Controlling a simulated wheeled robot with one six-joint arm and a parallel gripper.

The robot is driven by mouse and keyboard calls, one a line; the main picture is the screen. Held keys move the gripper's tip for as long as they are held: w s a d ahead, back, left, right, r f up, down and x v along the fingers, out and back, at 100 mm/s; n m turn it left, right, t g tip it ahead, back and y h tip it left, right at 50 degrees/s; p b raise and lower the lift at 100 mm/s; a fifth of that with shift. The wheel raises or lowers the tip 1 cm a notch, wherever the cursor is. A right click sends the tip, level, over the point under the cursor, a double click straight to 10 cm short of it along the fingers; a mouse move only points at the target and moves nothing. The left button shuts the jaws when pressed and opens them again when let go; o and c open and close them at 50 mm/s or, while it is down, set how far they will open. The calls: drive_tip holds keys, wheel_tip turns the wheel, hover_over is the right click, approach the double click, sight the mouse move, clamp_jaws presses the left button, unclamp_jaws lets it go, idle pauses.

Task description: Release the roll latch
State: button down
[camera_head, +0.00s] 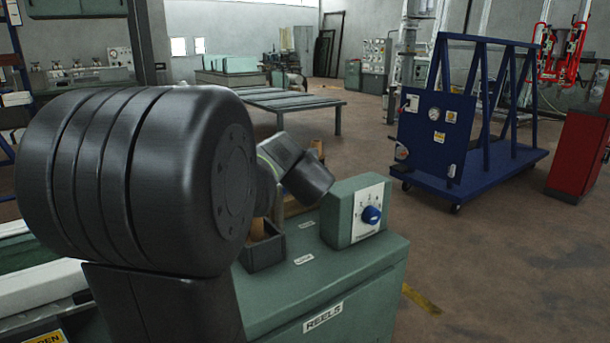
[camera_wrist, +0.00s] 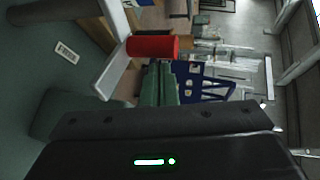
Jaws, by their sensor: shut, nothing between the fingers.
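In the wrist view, my gripper (camera_wrist: 165,120) shows as a dark bar and housing across the bottom, with a small green light. Its jaws are shut and empty. A red cylinder (camera_wrist: 152,47) lies across the upper middle, apart from the gripper, beside a pale angled bar (camera_wrist: 117,70). I cannot tell whether the red cylinder is the roll latch. In the head view my dark arm covers the left and centre, and its end points down over a green cabinet (camera_head: 365,285) labelled REELS. No latch can be made out there.
A green control box (camera_head: 340,225) with a blue knob (camera_head: 371,215) stands on the cabinet, right of my arm. A dark open bin (camera_head: 262,253) sits beside it. A blue wheeled frame (camera_head: 435,150) and a red cabinet (camera_head: 582,145) stand further right. Floor between is clear.

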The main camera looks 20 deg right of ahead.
drive_tip(key=shift+w+d, duration=0.2)
idle(0.3)
drive_tip(key=shift+s, duration=0.1)
idle(0.3)
